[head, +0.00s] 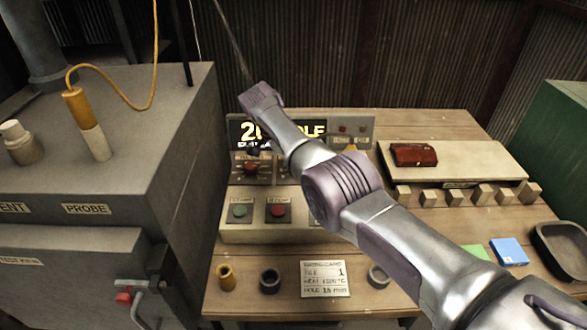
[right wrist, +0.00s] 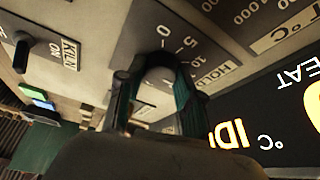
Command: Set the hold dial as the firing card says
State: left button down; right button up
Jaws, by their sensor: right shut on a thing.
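In the right wrist view, my right gripper (right wrist: 158,88) is shut on the hold dial (right wrist: 158,66), a dark knob on a grey panel beside the HOLD label. Printed scale marks such as 0, 5 and 10 show around it. The fingers cover much of the dial, and I cannot tell where it points. In the head view, my right arm reaches across the bench to the control panel (head: 361,132) and hides the hold dial. The firing card (head: 325,279) lies at the bench front and reads hold 15 min. My left gripper is not in view.
The panel's display (head: 316,130) reads IDLE, partly covered by my arm. A green button (head: 240,211) and a red button (head: 278,211) sit below it. A grey kiln (head: 180,150) stands left. A slab with a red block (head: 414,155) lies right.

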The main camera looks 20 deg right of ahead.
dwell(0.3)
jog(key=o, duration=1.2)
jog(key=shift+c, duration=0.2)
jog(key=v, duration=0.7)
jog(key=shift+r, duration=0.15)
jog(key=shift+a+r, duration=0.1)
